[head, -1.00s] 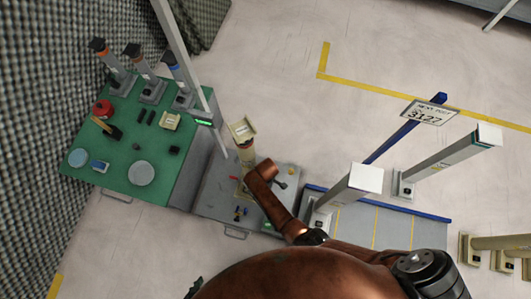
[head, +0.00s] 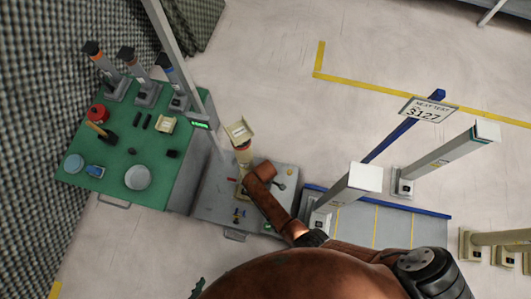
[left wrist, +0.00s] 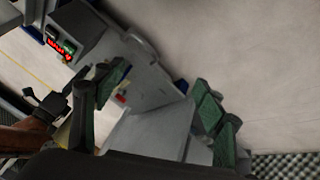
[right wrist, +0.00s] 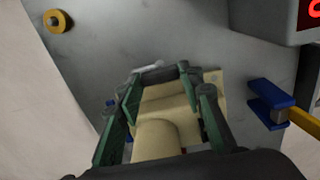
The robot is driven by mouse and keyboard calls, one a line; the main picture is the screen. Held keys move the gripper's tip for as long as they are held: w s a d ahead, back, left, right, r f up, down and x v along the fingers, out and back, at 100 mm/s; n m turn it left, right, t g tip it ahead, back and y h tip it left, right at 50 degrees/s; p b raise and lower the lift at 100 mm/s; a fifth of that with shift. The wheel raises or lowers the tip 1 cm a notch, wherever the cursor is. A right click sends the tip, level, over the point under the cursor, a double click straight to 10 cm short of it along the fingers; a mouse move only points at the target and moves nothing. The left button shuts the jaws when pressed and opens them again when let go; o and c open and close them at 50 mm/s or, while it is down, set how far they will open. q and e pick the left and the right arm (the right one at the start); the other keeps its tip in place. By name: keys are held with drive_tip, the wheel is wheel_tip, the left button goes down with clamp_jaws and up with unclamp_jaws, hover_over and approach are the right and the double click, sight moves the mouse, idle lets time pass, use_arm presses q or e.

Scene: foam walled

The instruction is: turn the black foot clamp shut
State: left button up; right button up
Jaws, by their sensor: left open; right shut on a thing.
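A beige post (head: 242,143) with a tray-like top stands on the grey bench plate (head: 213,206), partly hidden by my right arm. In the right wrist view my right gripper (right wrist: 165,95) is shut around the beige post (right wrist: 156,140), near its square foot. A small dark part (right wrist: 184,69) shows at that foot; I cannot tell whether it is the black foot clamp or a piece of my finger. My left gripper (left wrist: 162,85) is open and empty, apart from the plate. Only its dark green tip (head: 197,288) shows at the head view's bottom edge.
A blue clamp (right wrist: 268,103) with a yellow handle sits right of the post foot, and a yellow round knob (right wrist: 57,21) is at upper left. A green table (head: 115,160) with tools adjoins the plate. A red-lit display box (left wrist: 62,45) stands nearby. Open floor lies beyond.

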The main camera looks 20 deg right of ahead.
drive_tip(key=shift+c, duration=0.8)
